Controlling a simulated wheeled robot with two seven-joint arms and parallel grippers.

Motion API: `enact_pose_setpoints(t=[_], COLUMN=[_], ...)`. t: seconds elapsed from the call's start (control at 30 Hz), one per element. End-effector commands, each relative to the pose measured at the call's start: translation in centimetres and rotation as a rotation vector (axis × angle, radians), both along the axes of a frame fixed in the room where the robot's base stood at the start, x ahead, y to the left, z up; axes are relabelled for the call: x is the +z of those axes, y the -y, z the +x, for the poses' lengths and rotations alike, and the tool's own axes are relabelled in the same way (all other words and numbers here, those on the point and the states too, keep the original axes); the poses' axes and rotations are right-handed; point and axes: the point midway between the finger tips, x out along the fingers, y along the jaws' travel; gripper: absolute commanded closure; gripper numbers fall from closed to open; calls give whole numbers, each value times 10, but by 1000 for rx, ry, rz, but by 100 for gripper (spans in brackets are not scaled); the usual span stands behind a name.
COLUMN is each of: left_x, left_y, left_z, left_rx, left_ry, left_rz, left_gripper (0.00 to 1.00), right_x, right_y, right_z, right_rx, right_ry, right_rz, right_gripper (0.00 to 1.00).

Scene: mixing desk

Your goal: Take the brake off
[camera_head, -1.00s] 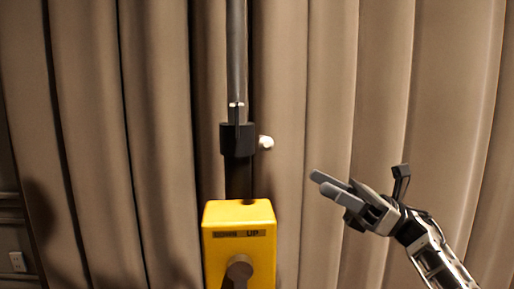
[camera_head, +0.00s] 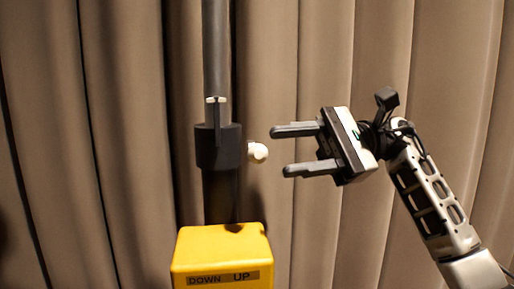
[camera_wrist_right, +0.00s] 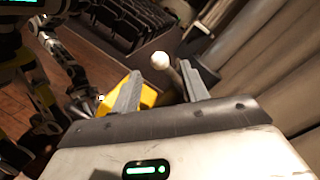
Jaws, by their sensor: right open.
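A dark upright pole (camera_head: 217,50) carries a black collar (camera_head: 218,147). A white round knob (camera_head: 257,152) sticks out from the collar's right side, and a small pale-topped lever (camera_head: 216,115) stands at its front. My right gripper (camera_head: 280,151) is open and empty just right of the knob, its two fingers pointing left at about the knob's height. They look apart from it. In the right wrist view the knob (camera_wrist_right: 161,60) shows ahead, between the fingertips. My left gripper is not in the head view.
A yellow box (camera_head: 222,252) labelled DOWN and UP stands at the foot of the pole, below my gripper. A brown pleated curtain (camera_head: 325,60) hangs behind everything. The space around the knob on the right is free apart from my arm.

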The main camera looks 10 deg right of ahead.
Motion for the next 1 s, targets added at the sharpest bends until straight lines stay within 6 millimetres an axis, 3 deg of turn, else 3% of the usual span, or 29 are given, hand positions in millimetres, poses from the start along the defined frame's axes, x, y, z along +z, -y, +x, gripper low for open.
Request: enact_pose_setpoints(t=[0.1, 0.3, 0.7, 0.73, 0.9, 1.0], left_x=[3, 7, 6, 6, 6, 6], left_y=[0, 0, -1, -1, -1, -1], left_z=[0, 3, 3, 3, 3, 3], left_rx=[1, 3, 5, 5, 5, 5], left_ry=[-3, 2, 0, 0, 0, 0], left_rz=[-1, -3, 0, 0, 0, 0], left_gripper=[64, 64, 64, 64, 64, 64], right_x=[1, 1, 0, 0, 0, -1], right_y=[-24, -49, -57, -57, -56, -56], right_z=[-6, -12, -14, -14, -14, -14], right_rx=[4, 3, 0, 0, 0, 1], right_ry=[-1, -1, -1, -1, -1, -2], right_rz=[-1, 0, 0, 0, 0, -1], right_gripper=[56, 56, 56, 58, 100, 100])
